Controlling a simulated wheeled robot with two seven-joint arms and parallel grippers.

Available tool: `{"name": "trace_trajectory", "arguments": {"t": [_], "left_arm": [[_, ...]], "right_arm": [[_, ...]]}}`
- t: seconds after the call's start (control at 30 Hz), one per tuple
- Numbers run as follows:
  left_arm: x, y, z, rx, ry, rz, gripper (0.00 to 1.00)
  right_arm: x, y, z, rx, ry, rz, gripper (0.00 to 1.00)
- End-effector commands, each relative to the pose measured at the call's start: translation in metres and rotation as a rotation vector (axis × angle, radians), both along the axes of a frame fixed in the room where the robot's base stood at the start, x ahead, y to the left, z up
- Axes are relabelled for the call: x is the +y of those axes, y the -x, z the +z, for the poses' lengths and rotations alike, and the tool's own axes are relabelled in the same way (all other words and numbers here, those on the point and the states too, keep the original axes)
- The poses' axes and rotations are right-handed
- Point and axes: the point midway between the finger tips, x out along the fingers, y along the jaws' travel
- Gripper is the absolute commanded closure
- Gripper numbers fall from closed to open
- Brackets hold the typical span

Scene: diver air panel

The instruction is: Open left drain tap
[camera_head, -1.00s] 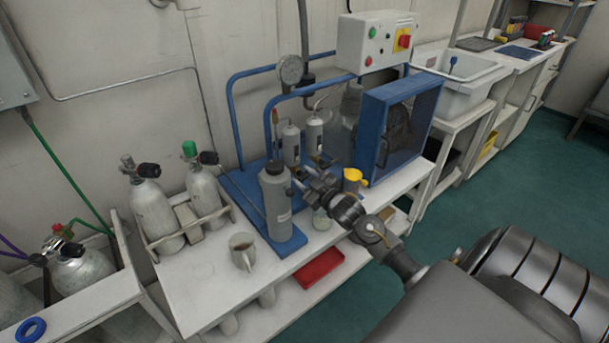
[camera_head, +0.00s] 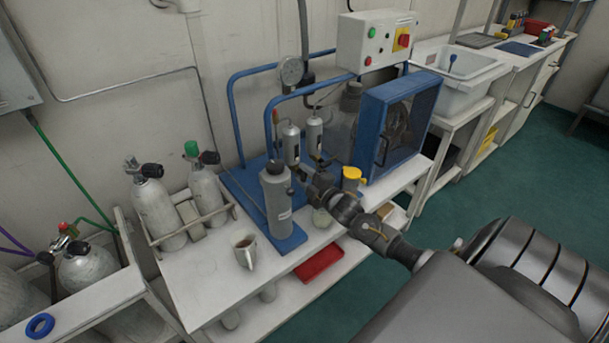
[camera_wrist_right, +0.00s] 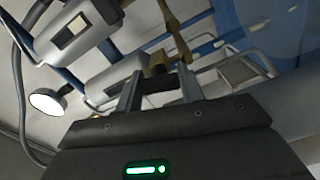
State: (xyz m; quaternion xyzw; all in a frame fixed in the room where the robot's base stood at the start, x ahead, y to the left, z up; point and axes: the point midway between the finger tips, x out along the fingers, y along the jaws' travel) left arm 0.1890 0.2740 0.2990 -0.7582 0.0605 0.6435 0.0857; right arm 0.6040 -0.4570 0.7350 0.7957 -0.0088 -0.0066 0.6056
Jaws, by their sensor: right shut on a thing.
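Two grey filter cylinders stand on the blue compressor frame, a left one (camera_head: 290,144) and a right one (camera_head: 314,134). My right gripper (camera_head: 306,174) is low beside the left cylinder, behind the grey bottle. In the right wrist view, the gripper (camera_wrist_right: 159,84) has its two fingers on either side of a small dark piece (camera_wrist_right: 158,62) at the end of a cylinder (camera_wrist_right: 113,76); this appears to be the left drain tap, and the gripper is shut on it. The tap's angle is mostly hidden. My left gripper is out of view.
A grey bottle (camera_head: 276,200) stands close in front of the gripper. A yellow-topped container (camera_head: 352,178) and the blue fan guard (camera_head: 396,125) are to its right.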

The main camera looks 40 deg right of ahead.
Motion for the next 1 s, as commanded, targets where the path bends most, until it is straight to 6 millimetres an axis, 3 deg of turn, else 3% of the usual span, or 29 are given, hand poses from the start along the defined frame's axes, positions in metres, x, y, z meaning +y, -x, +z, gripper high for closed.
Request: {"name": "trace_trajectory", "arguments": {"t": [0.3,0.8,0.83,1.0], "left_arm": [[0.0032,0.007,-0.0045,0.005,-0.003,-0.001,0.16],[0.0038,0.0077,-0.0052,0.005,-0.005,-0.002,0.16],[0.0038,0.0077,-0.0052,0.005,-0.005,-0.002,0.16],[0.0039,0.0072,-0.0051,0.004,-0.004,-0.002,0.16]], "right_arm": [[0.0007,0.0,-0.0001,0.003,0.098,0.002,0.85],[0.0011,0.0,-0.0005,0.003,0.113,0.002,0.85],[0.0011,0.0,-0.0005,0.003,0.113,0.002,0.58],[0.0007,0.0,-0.0003,0.003,0.112,0.001,0.4]]}}
